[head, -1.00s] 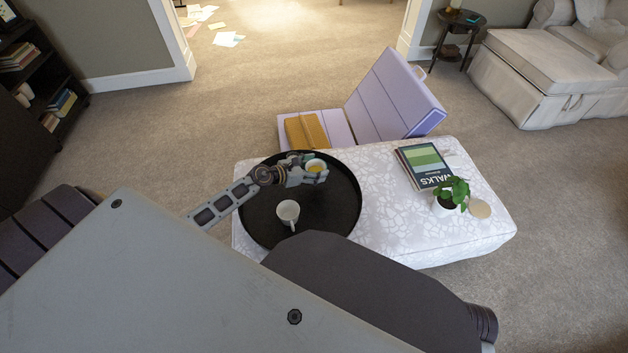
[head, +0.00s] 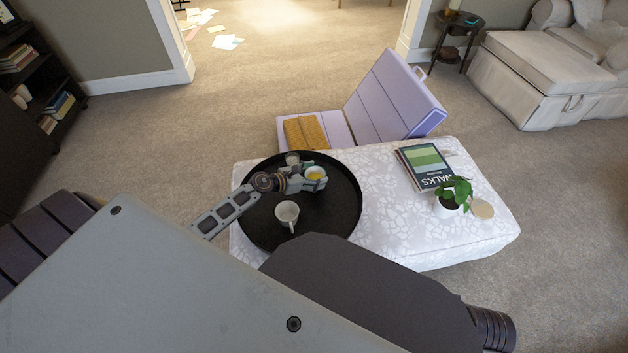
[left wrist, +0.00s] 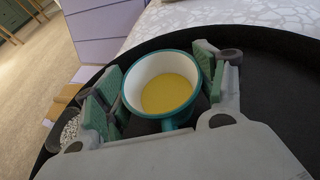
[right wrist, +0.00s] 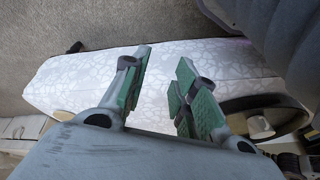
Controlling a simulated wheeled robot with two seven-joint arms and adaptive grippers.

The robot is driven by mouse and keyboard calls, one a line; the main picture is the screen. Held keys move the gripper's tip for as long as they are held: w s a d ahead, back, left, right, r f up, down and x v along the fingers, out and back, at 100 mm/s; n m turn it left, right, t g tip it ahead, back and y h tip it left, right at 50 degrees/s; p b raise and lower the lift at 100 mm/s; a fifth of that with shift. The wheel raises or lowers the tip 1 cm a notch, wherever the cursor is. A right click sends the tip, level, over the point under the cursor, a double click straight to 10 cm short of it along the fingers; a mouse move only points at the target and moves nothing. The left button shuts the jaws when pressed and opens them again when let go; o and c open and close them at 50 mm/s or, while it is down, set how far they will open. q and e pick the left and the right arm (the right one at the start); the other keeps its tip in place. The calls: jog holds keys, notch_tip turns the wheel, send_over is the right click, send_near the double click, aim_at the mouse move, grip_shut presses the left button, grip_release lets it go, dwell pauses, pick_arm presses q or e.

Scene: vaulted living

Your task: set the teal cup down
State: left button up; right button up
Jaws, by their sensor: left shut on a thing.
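The teal cup (head: 315,173), white inside with yellow liquid, is upright between the fingers of my left gripper (head: 309,180). In the left wrist view the teal cup (left wrist: 160,84) has green finger pads on both sides. It is over the black round tray (head: 350,208), low and close to its surface; I cannot tell whether its base touches. My right gripper (right wrist: 162,68) is open and empty in the right wrist view, above the white patterned ottoman (right wrist: 90,75); it is hidden in the head view.
A book (head: 425,165), a potted plant (head: 450,195) and a round coaster (head: 482,209) lie to the right on the ottoman. The tray's right part is bare.

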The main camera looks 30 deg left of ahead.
pick_arm(q)
jog(key=shift+f+b, duration=0.3)
jog(key=shift+f, duration=0.65)
pick_arm(e)
jog(key=shift+s+a+r, duration=0.2)
pick_arm(q)
jog(key=shift+f, duration=0.1)
pick_arm(e)
jog(key=shift+w+f, duration=0.25)
jog(key=shift+w, duration=0.05)
pick_arm(q)
jog(key=o, duration=1.2)
pick_arm(e)
jog(key=shift+a+f, duration=0.1)
jog(key=shift+f, duration=0.05)
jog(key=shift+r, duration=0.25)
